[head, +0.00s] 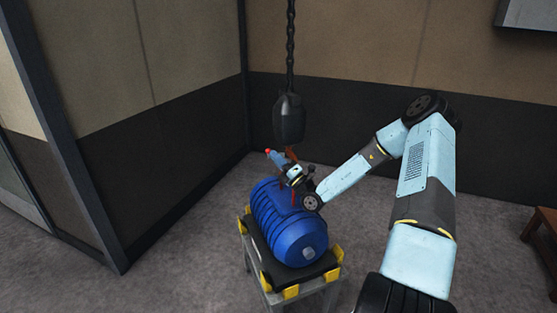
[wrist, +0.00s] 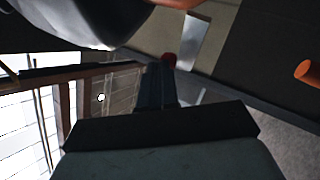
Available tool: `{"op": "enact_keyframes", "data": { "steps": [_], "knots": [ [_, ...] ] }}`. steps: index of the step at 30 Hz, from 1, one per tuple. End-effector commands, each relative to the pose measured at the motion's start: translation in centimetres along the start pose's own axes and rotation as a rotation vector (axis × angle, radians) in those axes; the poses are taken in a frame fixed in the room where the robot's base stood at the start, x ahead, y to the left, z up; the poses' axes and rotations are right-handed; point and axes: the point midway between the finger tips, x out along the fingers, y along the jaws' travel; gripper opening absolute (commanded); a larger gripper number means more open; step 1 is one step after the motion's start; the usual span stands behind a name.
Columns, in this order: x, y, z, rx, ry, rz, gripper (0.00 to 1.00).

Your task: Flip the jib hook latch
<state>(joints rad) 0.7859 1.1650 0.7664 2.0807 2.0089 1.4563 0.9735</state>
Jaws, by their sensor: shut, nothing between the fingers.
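The jib's dark hook block (head: 289,118) hangs on a chain above a blue ribbed drum. A brown-orange hook (head: 290,153) shows just below the block, largely hidden by my wrist. My gripper (wrist: 161,72) is shut and empty, its dark fingers together in the wrist view. A small red piece (wrist: 169,61) appears at the fingertips; I cannot tell whether it is the latch or whether they touch it. Orange parts (wrist: 308,72), probably of the hook, show at the wrist view's right and top edges. The latch's position is unclear.
The blue ribbed drum (head: 291,237) lies on a grey stand with yellow corner blocks (head: 291,292), close under my wrist. The chain (head: 291,45) runs straight up from the block. A brown bench (head: 542,228) stands at the far right. Walls close the corner behind.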

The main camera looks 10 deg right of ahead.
Motion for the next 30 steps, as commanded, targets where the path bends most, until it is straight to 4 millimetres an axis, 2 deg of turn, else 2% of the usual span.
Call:
{"op": "enact_keyframes", "data": {
  "steps": [30],
  "knots": [
    [0.13,0.28,0.22,0.053,-0.038,0.020,0.00]
  ]
}}
